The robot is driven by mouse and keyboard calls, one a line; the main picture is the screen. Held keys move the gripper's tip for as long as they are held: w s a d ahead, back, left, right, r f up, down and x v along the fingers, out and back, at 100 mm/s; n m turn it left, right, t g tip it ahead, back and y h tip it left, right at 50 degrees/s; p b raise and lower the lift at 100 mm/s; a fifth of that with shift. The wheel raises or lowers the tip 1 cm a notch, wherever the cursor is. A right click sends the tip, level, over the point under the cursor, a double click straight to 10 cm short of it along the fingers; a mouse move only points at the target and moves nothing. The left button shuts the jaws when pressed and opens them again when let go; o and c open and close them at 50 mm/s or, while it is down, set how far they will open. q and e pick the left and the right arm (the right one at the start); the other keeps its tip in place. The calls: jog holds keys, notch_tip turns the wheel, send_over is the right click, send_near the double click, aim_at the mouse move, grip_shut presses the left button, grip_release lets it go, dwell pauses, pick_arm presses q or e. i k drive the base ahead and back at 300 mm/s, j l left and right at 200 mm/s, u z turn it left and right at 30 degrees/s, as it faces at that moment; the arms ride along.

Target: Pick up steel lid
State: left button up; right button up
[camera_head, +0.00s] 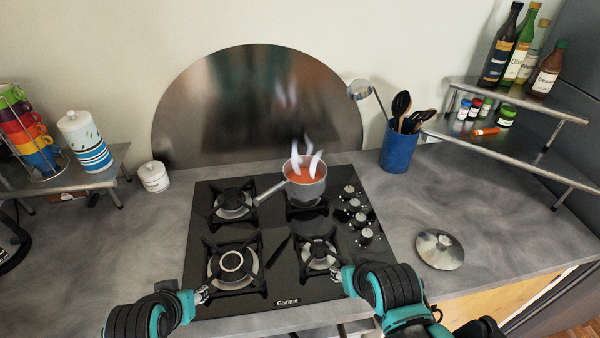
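The steel lid (440,251) lies flat on the grey counter, right of the stove, with its knob on top. My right gripper (338,273) is at the front right corner of the stove, left of the lid and apart from it. My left gripper (203,295) is at the stove's front left corner, far from the lid. Both grippers are small in view, and their finger openings are not clear. I see nothing held in either one.
A steaming pot (304,181) of red soup sits on the back right burner of the black stove (277,262), its handle pointing left. A blue utensil crock (399,148) stands behind. A corner shelf (505,145) holds bottles and jars. The counter around the lid is clear.

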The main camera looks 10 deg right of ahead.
aim_at(440, 249)
jog(key=k+l+z, duration=0.1)
jog(key=l+z, duration=0.25)
jog(key=k+l+z, duration=0.1)
jog(key=l+z, duration=0.55)
